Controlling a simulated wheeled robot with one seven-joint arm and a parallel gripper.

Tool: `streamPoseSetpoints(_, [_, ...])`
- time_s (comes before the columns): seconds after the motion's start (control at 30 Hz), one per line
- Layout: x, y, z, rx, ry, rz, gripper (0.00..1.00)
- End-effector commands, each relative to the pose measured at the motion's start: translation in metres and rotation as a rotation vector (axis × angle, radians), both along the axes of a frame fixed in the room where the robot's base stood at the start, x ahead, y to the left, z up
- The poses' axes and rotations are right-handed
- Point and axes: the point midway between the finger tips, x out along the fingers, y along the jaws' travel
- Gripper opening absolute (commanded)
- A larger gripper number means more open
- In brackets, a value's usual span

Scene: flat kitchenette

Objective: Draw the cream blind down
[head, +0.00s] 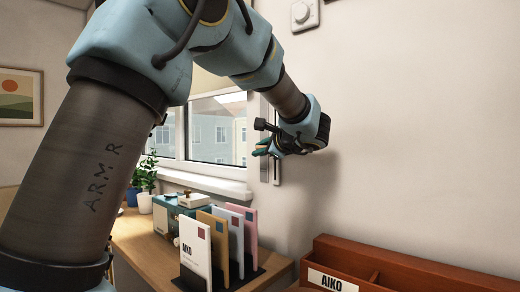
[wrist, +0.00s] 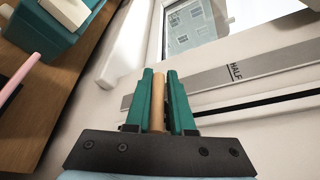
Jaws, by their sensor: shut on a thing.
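The cream blind (head: 207,82) shows as a pale strip at the top of the window, partly hidden behind my arm. Its lower edge is above most of the glass. My gripper (head: 262,149) is at the wall just right of the window, by an upright grey strip (head: 264,172). In the wrist view, the teal fingers of my gripper (wrist: 160,78) are closed on a tan wooden handle (wrist: 157,108). A grey strip (wrist: 205,84) marked HALF runs beside a dark slot (wrist: 240,106). Where the handle meets the slot is hidden by the fingers.
A counter (head: 135,235) below the window holds a teal box (head: 180,217), potted plants (head: 147,172) and a rack of upright cards (head: 222,240). A red-brown wooden organiser (head: 390,272) labelled AIKO stands at lower right. The wall right of my gripper is bare.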

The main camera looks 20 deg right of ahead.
Motion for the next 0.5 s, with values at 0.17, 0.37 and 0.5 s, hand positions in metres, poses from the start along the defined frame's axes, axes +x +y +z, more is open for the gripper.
streamPoseSetpoints(0.17, [-0.001,-0.001,-0.054,0.003,0.004,-0.002,0.00])
streamPoseSetpoints(0.37, [-0.001,-0.001,-0.080,0.003,0.004,-0.002,0.00])
streamPoseSetpoints(0.5, [-0.001,-0.001,-0.087,0.003,0.004,-0.002,0.00])
